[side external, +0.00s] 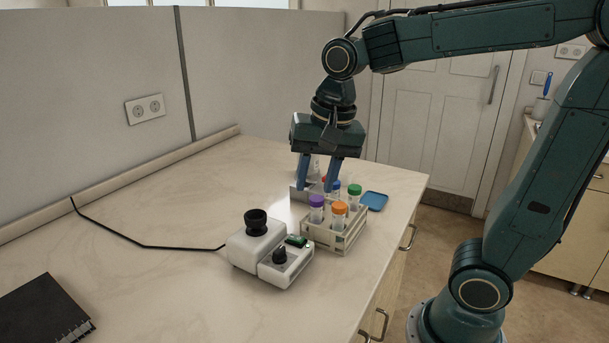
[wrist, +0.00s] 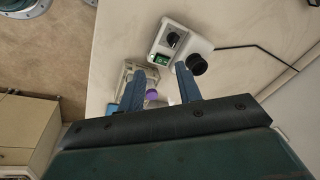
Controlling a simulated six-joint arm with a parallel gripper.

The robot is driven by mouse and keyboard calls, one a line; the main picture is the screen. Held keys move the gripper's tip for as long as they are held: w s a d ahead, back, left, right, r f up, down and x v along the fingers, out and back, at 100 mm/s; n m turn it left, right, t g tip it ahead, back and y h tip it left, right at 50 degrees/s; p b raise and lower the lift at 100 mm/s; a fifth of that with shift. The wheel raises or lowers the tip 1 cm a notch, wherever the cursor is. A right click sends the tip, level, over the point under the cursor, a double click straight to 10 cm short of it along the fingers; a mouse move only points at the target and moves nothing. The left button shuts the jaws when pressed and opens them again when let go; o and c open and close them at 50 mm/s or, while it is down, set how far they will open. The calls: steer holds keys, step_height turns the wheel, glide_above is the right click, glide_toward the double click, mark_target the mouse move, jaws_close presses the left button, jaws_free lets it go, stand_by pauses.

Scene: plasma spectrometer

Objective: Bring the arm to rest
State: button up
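My gripper (side external: 317,190) hangs from the bent arm above the far side of the worktop, pointing down. Its two blue fingers are apart, with nothing visible held between them. In the wrist view the fingers (wrist: 157,98) also stand apart, with the purple-capped tube (wrist: 151,94) showing beyond the gap. The fingertips are just behind the tube rack (side external: 347,240) in the side view; their exact height above the table is hard to tell.
The rack holds several capped tubes, including purple (side external: 316,202) and orange (side external: 339,208) ones. A blue tray (side external: 374,201) lies right of the rack. A black notebook (side external: 42,314) lies front left.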

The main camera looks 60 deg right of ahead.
steer(key=s+f+n+t, duration=0.1)
steer(key=s+n+t, duration=0.2)
steer(key=s+n, duration=0.7)
steer(key=shift+s, duration=0.25)
